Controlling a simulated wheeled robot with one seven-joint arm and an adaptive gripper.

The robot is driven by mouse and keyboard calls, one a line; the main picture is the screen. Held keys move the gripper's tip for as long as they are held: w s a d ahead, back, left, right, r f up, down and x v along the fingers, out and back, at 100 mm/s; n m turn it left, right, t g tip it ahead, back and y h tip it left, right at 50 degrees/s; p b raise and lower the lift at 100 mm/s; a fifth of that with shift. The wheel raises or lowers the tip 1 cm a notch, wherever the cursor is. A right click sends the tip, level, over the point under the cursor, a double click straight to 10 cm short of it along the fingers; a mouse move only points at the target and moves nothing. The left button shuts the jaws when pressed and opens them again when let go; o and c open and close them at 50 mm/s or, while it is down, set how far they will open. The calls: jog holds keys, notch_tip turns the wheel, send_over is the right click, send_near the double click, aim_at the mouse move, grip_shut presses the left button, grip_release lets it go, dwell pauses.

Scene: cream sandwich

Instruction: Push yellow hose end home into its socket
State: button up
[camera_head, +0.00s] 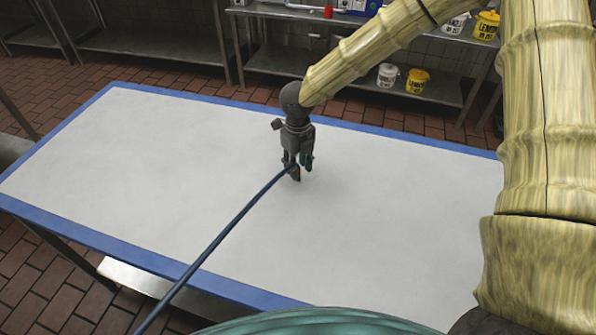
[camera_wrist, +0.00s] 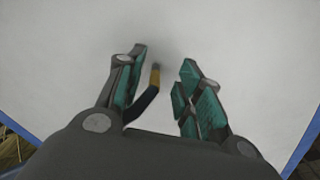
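My gripper (camera_head: 298,164) points down over the middle of the white table. In the wrist view its teal-padded fingers (camera_wrist: 163,72) stand apart. A dark blue hose (camera_wrist: 146,100) with a yellow end (camera_wrist: 155,75) shows between them, nearer the left finger, with a clear gap to the right finger. In the head view the blue hose (camera_head: 222,237) runs from the fingers toward the lower left, past the table's front edge. I cannot tell whether the hose end touches the table. I see no socket in either view.
The white tabletop (camera_head: 150,160) has a blue rim and is otherwise bare. Metal shelves stand behind it, with a white bucket (camera_head: 387,75) and a yellow bucket (camera_head: 417,81) on the lower one. The floor is red brick tile.

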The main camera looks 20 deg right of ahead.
aim_at(299, 168)
jog(key=shift+s+f+p, duration=0.2)
jog(key=shift+s+f, duration=0.15)
jog(key=shift+f, duration=0.2)
jog(key=shift+s+f+p, duration=0.15)
jog(key=shift+s+f, duration=0.15)
jog(key=shift+f, duration=0.2)
jog(key=shift+w+f, duration=0.3)
jog(key=shift+f, duration=0.2)
jog(key=shift+s+r, duration=0.15)
jog(key=shift+s, duration=0.05)
jog(key=c, duration=0.4)
grip_shut()
